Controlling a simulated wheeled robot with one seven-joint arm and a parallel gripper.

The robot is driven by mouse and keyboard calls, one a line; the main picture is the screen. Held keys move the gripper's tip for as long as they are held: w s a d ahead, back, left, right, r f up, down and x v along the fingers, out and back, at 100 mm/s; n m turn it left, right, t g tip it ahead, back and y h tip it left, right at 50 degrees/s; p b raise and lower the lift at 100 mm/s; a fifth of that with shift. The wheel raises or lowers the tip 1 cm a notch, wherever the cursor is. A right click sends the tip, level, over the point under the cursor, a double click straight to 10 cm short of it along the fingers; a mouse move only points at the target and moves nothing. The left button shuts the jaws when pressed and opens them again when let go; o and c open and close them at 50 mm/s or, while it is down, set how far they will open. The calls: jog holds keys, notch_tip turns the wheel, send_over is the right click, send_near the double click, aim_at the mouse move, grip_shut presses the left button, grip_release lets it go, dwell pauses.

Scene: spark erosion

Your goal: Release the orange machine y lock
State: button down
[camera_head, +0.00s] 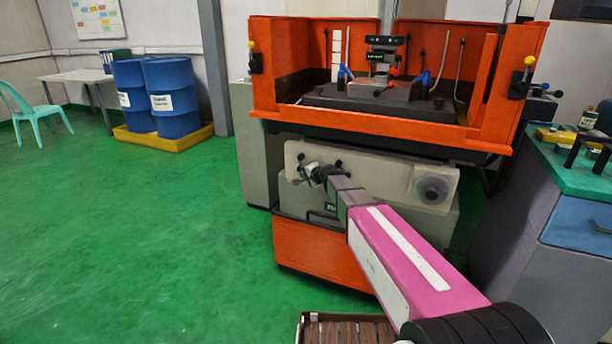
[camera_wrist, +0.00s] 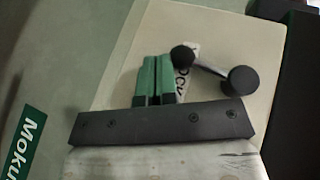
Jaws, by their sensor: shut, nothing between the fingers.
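The orange machine (camera_head: 360,128) stands ahead, with a cream front panel (camera_head: 385,178) below its orange tank. In the wrist view a lock lever (camera_wrist: 211,69) with a silver shaft and a black knob at each end lies over the cream panel. A partly hidden label (camera_wrist: 188,88) with dark letters is beside it. My gripper (camera_wrist: 156,57) has two green fingers, which are shut and empty. Its fingertips are just left of the smaller knob (camera_wrist: 183,55); I cannot tell whether they touch it. In the head view my arm hides part of the panel there.
A round handwheel (camera_head: 433,188) is on the panel's right. A grey cabinet (camera_head: 545,220) with a green top stands close on the right. Blue drums (camera_head: 172,100) stand on a yellow tray (camera_head: 165,139) at the back left. The green floor on the left is clear.

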aim_at(292, 170)
jog(key=shift+a, duration=0.15)
jog(key=shift+w+a+f+m+t+y, duration=0.15)
jog(key=shift+w+a+m+t+y, duration=0.2)
jog(key=shift+a+y, duration=0.2)
jog(key=shift+a, duration=0.45)
jog(key=shift+w+a+m+t+y, duration=0.2)
jog(key=shift+a+m+t+y, duration=0.15)
jog(key=shift+a+t+y, duration=0.15)
jog(key=shift+w+a+m+t+y, duration=0.2)
jog(key=shift+a+m+t+y, duration=0.15)
jog(key=shift+t+y, duration=0.2)
jog(key=shift+w+a+r, duration=0.25)
jog(key=shift+a+r, duration=0.1)
jog(key=shift+a, duration=0.4)
jog(key=shift+a+r, duration=0.1)
